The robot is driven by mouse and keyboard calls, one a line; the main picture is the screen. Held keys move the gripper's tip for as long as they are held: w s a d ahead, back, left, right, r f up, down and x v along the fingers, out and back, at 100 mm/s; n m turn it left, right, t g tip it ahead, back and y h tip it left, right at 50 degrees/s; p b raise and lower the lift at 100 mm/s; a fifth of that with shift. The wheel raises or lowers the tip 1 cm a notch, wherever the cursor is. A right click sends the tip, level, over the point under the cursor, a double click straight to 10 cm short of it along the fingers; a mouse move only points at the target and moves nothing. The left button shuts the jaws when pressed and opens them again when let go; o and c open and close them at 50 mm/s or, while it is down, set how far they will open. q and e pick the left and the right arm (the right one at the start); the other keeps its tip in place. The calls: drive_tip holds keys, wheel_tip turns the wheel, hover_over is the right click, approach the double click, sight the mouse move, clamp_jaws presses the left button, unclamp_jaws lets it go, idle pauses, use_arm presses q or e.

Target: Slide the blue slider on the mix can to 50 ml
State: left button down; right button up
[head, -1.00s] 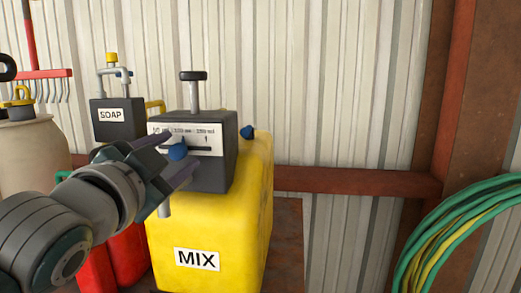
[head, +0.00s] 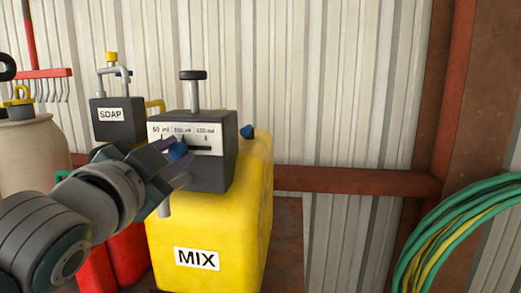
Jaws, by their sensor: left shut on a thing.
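The yellow mix can (head: 228,225) has a "MIX" label and a dark dispenser box (head: 222,172) on top. A white scale plate (head: 205,129) on the box front has marks reading about 50, 100 and 150 ml from left to right. The blue slider (head: 179,150) sits in the dark slot below the scale, near the middle mark; the fingers partly cover the slot's left part. My left gripper (head: 178,162) reaches in from the left and is shut on the blue slider. My right gripper is not in view.
A pale drum (head: 28,155) is at the far left. A coiled green hose (head: 455,235) hangs at the right. The wall space between can and hose is clear.

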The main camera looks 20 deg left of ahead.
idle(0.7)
use_arm(q)
drive_tip(key=a, duration=0.2)
drive_tip(key=s+a+p, duration=0.1)
drive_tip(key=a, duration=0.1)
drive_tip(key=shift+f, duration=0.1)
drive_tip(key=c, duration=0.6)
unclamp_jaws()
drive_tip(key=shift+a, duration=0.1)
drive_tip(key=shift+b+v, duration=0.7)
drive_tip(key=shift+v, duration=4.3)
